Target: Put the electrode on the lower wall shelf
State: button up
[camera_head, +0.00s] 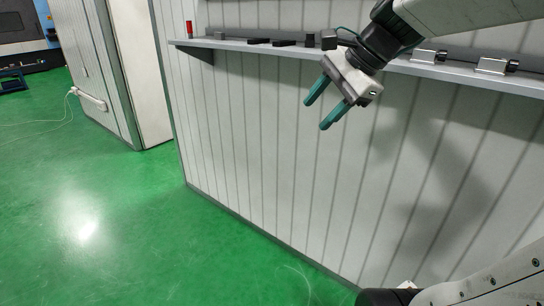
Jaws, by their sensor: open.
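My gripper (317,115) hangs in front of the wall, just below the front edge of the wall shelf (235,46). Its two green fingers are apart, with nothing between them, and point down and to the left. One long grey shelf shows; I cannot tell whether it is the lower one. Small parts stand on it, and I cannot tell which, if any, is the electrode. They include a dark upright piece (310,40), a dark block (328,39) and a grey block (219,36). My arm hides part of the shelf right of the dark block.
A red cylinder (189,28) stands at the shelf's left end. Two flat black pieces (259,41) (285,43) lie mid-shelf. Two metal blocks with dark ends (428,56) (492,66) sit at right. The green floor (130,215) is clear at left, apart from a thin white cable.

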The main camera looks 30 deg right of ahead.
jog(key=s+a+f+n+g+h, duration=0.2)
jog(key=s+a+f+n, duration=0.2)
jog(key=s+n, duration=0.3)
jog(key=s+a+f+n+g+h, duration=0.1)
jog(key=s+a+f+n+g, duration=0.1)
jog(key=s+a+f+n, duration=0.2)
jog(key=s+f+n, duration=0.3)
jog(key=n, duration=0.3)
jog(key=shift+s+a+f+h, duration=0.2)
jog(key=shift+a+f+h, duration=0.1)
jog(key=shift+h, duration=0.1)
